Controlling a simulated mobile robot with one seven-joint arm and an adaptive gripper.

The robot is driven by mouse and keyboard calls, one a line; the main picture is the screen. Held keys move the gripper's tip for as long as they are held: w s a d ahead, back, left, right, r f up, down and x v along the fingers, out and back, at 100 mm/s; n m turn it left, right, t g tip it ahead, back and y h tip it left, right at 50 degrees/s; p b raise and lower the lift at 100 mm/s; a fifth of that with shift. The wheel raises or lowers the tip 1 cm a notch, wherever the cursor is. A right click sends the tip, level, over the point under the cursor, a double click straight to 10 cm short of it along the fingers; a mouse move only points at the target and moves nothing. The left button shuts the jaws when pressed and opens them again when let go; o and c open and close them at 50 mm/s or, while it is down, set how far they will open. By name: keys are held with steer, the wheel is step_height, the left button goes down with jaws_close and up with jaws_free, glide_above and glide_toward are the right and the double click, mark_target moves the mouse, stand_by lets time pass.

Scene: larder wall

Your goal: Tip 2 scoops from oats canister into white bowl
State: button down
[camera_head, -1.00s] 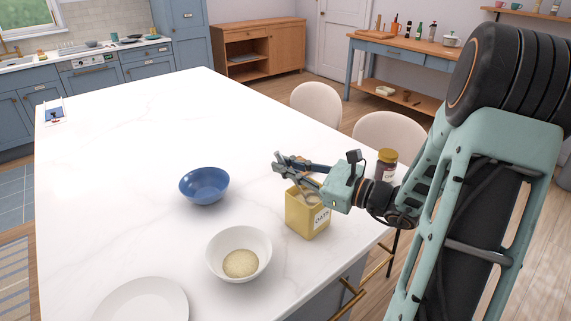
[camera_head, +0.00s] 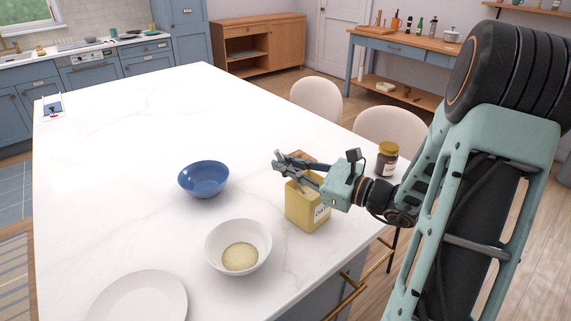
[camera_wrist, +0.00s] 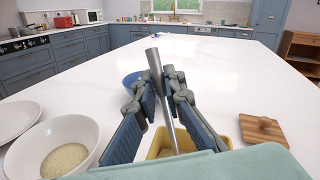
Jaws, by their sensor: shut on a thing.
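The yellow oats canister (camera_head: 305,210) stands upright and open near the right edge of the counter; its rim also shows in the wrist view (camera_wrist: 226,141). My gripper (camera_head: 283,164) is over the canister, shut on the grey metal handle of a scoop (camera_wrist: 155,66). The handle slants down between the fingers toward the canister's opening; the scoop's lower end is hidden. The white bowl (camera_head: 214,246) stands left of and nearer than the canister, with a pale heap of oats (camera_head: 240,257) in its bottom. It also shows at lower left in the wrist view (camera_wrist: 20,150).
A blue bowl (camera_head: 203,180) stands left of the canister. A white plate (camera_head: 140,300) lies at the near edge. A wooden lid (camera_wrist: 262,131) lies beside the canister. A dark jar (camera_head: 386,160) stands to the right behind my wrist.

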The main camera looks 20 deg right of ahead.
steer(key=shift+r, duration=0.15)
steer(key=shift+r+p, duration=4.15)
steer(key=shift+r, duration=0.85)
